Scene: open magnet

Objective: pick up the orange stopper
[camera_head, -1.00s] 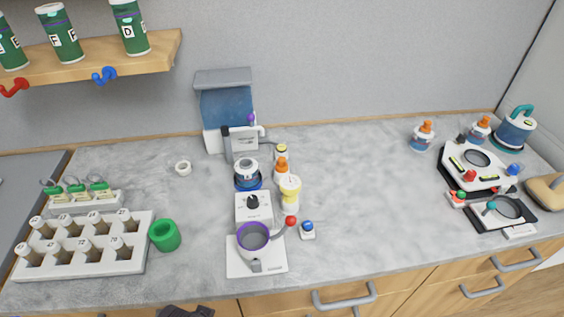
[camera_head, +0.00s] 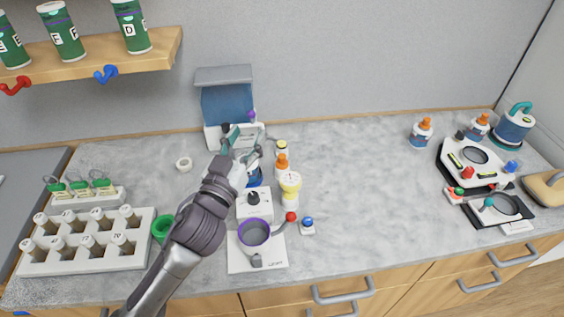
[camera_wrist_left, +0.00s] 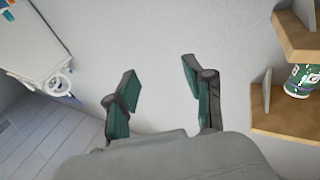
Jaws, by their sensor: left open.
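Several bottles have orange tops, and I cannot tell which one is the orange stopper. One orange top (camera_head: 282,161) is on a white bottle (camera_head: 282,173) near the middle of the counter. Two more orange tops, one left (camera_head: 425,123) and one right (camera_head: 482,119), are on bottles at the back right. My left gripper (camera_head: 243,146) is open, left of the middle bottle and in front of the blue-fronted machine (camera_head: 227,104). In the left wrist view the left gripper (camera_wrist_left: 158,85) has its fingers wide apart with nothing between them. My right gripper is not in view.
A yellow-topped bottle (camera_head: 290,187) stands close in front of the middle orange top. A white device with a purple-rimmed cup (camera_head: 254,233) is nearer. A vial rack (camera_head: 90,250) and green cup (camera_head: 162,227) are left. The counter (camera_head: 360,200) right of centre is clear.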

